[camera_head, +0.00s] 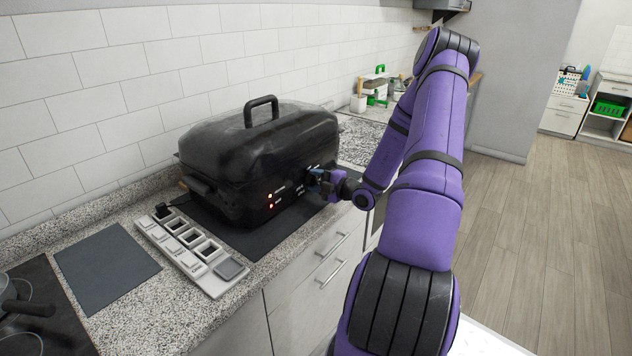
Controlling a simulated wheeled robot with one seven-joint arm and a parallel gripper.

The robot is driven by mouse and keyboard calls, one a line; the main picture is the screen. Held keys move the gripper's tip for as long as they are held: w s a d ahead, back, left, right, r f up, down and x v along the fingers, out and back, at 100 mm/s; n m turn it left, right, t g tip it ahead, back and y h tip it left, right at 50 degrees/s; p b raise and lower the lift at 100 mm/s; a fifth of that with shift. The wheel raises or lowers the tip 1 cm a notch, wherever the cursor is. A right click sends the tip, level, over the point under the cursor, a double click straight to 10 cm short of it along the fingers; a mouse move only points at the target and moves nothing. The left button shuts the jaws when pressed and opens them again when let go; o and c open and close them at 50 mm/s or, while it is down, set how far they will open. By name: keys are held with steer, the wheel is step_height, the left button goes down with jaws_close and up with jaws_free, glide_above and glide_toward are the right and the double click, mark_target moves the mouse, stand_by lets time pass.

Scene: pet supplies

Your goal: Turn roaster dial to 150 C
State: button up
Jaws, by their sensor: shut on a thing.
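The roaster (255,160) is a large black lidded box with a handle on top. It stands on a dark mat on the speckled counter against the tiled wall. Its front panel shows small pale markings and lit red-orange lights (271,201). My gripper (314,180) reaches the right part of that panel from the right and is shut on the dial there. The dial is mostly hidden by the gripper, so its setting cannot be read.
A pale tray with several square compartments (228,271) lies left of the roaster. A dark grey mat (104,268) and a black cooktop (45,310) are farther left. Drawers with metal handles (332,272) are below the counter. Bare floor (530,220) lies at right.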

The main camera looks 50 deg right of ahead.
steer(key=shift+s+f, duration=0.1)
steer(key=o, duration=0.9)
steer(key=s, duration=0.3)
steer(key=s+d, duration=0.1)
steer(key=s, duration=0.6)
steer(key=shift+s+d+r, duration=0.3)
steer(key=shift+d+r, duration=0.05)
steer(key=shift+d, duration=0.05)
